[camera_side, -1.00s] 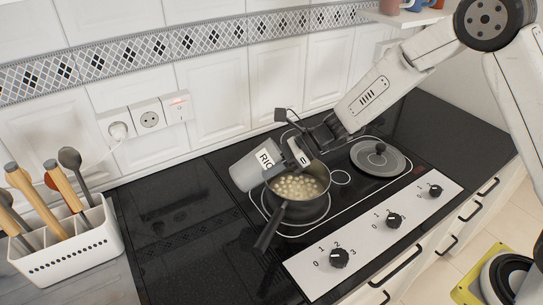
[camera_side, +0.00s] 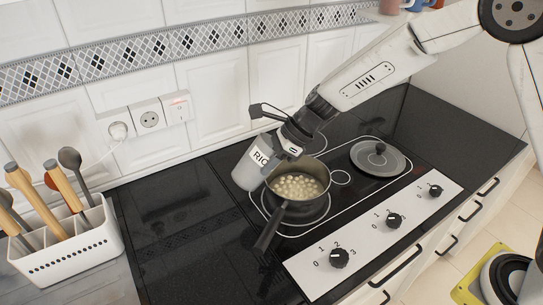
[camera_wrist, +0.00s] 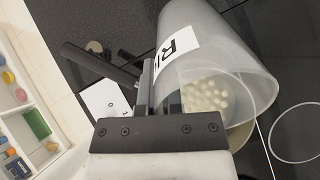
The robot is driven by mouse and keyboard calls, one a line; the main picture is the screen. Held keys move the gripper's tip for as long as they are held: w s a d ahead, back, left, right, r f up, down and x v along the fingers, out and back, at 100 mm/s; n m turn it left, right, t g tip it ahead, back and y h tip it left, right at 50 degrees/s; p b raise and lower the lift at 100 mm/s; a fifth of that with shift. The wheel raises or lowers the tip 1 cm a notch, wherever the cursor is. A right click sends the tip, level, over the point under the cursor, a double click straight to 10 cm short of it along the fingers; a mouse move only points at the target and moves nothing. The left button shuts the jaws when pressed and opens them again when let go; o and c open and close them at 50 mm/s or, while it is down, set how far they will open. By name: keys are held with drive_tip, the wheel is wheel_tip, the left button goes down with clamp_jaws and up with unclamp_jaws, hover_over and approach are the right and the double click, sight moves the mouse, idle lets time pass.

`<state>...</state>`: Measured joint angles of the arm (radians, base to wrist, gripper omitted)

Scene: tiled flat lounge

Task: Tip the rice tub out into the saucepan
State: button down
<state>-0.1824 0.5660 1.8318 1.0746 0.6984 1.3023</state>
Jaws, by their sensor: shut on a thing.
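The rice tub (camera_side: 249,171) is translucent grey with a white label, partly reading "RIC" in the side view. It is tilted, above the left back rim of the saucepan. My gripper (camera_side: 295,140) is shut on it; in the wrist view the tub (camera_wrist: 245,62) lies just beyond the jaws (camera_wrist: 160,90). The dark saucepan (camera_side: 296,211) sits on the hob, its handle toward the front left. Several pale round pieces (camera_side: 298,186) lie in it. Pale pieces also show within the tub's outline in the wrist view; I cannot tell whether any are inside the tub.
A grey lid (camera_side: 377,158) lies on the hob to the right of the saucepan. A white knob panel (camera_side: 375,233) runs along the front. A white utensil holder (camera_side: 75,251) stands at the left. Black worktop (camera_side: 165,210) is clear between holder and hob. The tiled wall is behind.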

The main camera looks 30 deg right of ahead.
sight(250, 184)
drive_tip(key=shift+a+r+h, duration=0.1)
drive_tip(key=shift+r+h, duration=0.1)
drive_tip(key=shift+h, duration=0.1)
drive_tip(key=shift+w+a+f+g+h, duration=0.25)
drive_tip(key=shift+a+f+h, duration=0.25)
drive_tip(key=shift+a+h, duration=0.3)
drive_tip(key=shift+w+a+f+g+h, duration=0.1)
drive_tip(key=shift+a+f+g+h, duration=0.35)
drive_tip(key=shift+h, duration=0.45)
drive_tip(key=shift+w+a+f+h, duration=0.1)
drive_tip(key=shift+a+f+h, duration=0.25)
drive_tip(key=shift+f+h, duration=0.15)
drive_tip(key=shift+w+a+f+h, duration=0.1)
drive_tip(key=shift+a+f+h, duration=0.3)
drive_tip(key=shift+f, duration=0.2)
drive_tip(key=shift+w+a+f+g+h, duration=0.1)
drive_tip(key=shift+a+f+h, duration=0.1)
drive_tip(key=shift+f+h, duration=0.3)
drive_tip(key=shift+a+f+g+h, duration=0.1)
drive_tip(key=shift+a+f+h, duration=0.05)
drive_tip(key=shift+f, duration=0.6)
drive_tip(key=shift+w+a+f+g+h, duration=0.1)
drive_tip(key=shift+a+f+h, duration=0.1)
drive_tip(key=shift+f+h, duration=0.3)
drive_tip(key=shift+f, duration=0.1)
